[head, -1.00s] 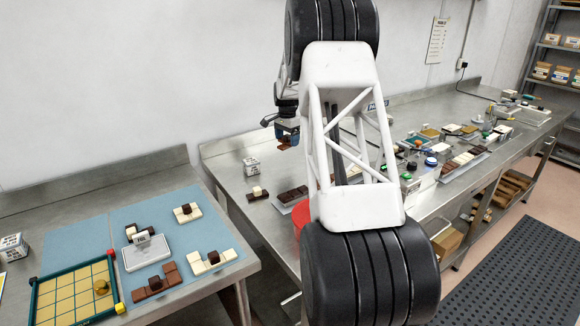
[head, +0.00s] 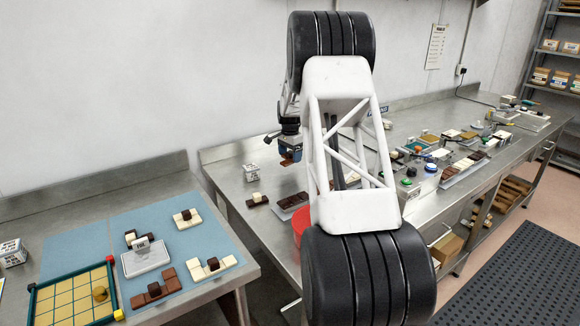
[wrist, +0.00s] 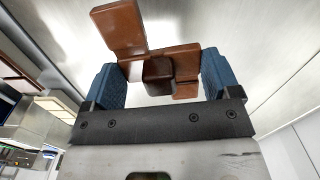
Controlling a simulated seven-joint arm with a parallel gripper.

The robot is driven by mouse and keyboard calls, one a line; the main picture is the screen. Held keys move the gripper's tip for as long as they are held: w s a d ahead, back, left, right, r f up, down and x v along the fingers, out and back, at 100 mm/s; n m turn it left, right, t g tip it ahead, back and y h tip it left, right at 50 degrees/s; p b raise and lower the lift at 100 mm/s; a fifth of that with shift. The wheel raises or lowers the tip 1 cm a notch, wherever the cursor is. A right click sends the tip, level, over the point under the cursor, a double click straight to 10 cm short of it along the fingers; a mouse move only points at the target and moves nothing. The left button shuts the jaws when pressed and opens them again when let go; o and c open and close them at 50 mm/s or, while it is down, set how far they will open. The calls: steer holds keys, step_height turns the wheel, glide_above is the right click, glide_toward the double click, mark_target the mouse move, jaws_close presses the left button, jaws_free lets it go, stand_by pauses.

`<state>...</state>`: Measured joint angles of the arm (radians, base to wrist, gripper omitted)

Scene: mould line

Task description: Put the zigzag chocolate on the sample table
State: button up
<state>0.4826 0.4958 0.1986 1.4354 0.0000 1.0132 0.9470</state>
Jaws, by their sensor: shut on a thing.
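My gripper (head: 290,147) is shut on a brown, stepped chocolate with a dark cube on it, which matches the zigzag chocolate (wrist: 126,28). In the wrist view the blue fingers (wrist: 160,85) press on its two ends, with one arm sticking out away from the gripper. In the head view the chocolate (head: 287,161) shows small below the fingers, in the air over the back of the long steel bench. A separate steel table (head: 85,196) with blue mats stands at the left; I cannot tell for sure that it is the sample table.
The left table holds several chocolates, a white stand with a card (head: 147,259) and a yellow grid board (head: 72,295). Its upper left mat is largely bare. A marked white cube (head: 251,172) and dark chocolates (head: 291,202) lie on the bench near my gripper. A gap separates the tables.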

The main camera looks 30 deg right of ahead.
mark_target(290, 171)
steer(key=shift+f, duration=0.25)
steer(key=shift+f, duration=2.3)
steer(key=shift+f, duration=0.2)
steer(key=o, duration=0.9)
steer(key=shift+o, duration=0.2)
steer(key=shift+w+r, duration=0.15)
steer(key=shift+r, duration=3.75)
steer(key=shift+a+r, duration=0.1)
